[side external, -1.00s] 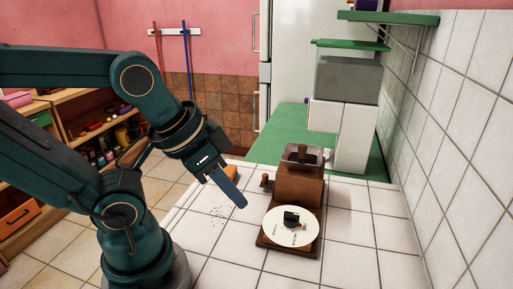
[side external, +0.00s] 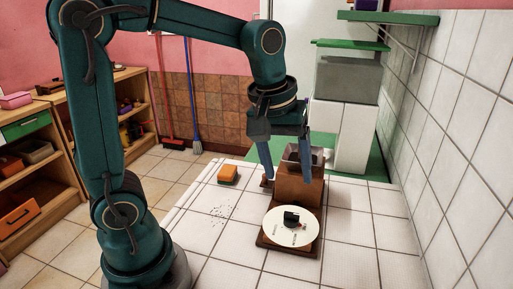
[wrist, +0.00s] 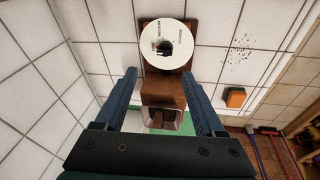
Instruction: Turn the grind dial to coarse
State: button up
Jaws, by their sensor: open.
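The grind dial is a black knob (side external: 291,218) on a round white plate (side external: 273,228) with small dark lettering, which I cannot read. The plate lies flat on the wooden base at the front of the brown grinder (side external: 300,190). In the wrist view the knob (wrist: 164,46) and plate (wrist: 180,40) are at the top, beyond my fingertips. My gripper (side external: 285,175) is open and empty, fingers pointing down, above and around the grinder's box in the picture. It is apart from the knob. In the wrist view my gripper (wrist: 159,72) frames the grinder body (wrist: 163,90).
An orange and green sponge (side external: 228,174) lies left of the grinder, with dark crumbs (side external: 218,213) on the white tiled counter (side external: 345,225). A tiled wall (side external: 450,150) rises on the right. A grey box (side external: 347,80) and green shelves (side external: 388,18) stand behind.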

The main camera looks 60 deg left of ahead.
aim_at(292, 213)
jog(key=w+f+g, duration=0.1)
jog(key=f, duration=0.1)
jog(key=w+f, duration=0.1)
jog(key=f, duration=0.1)
jog(key=w+a+f+n+g, duration=0.1)
jog(key=f, duration=0.2)
jog(key=shift+w+g, duration=0.1)
jog(key=shift+g, duration=0.2)
jog(key=shift+a+f, duration=0.1)
jog(key=shift+f, duration=2.75)
grip_shut()
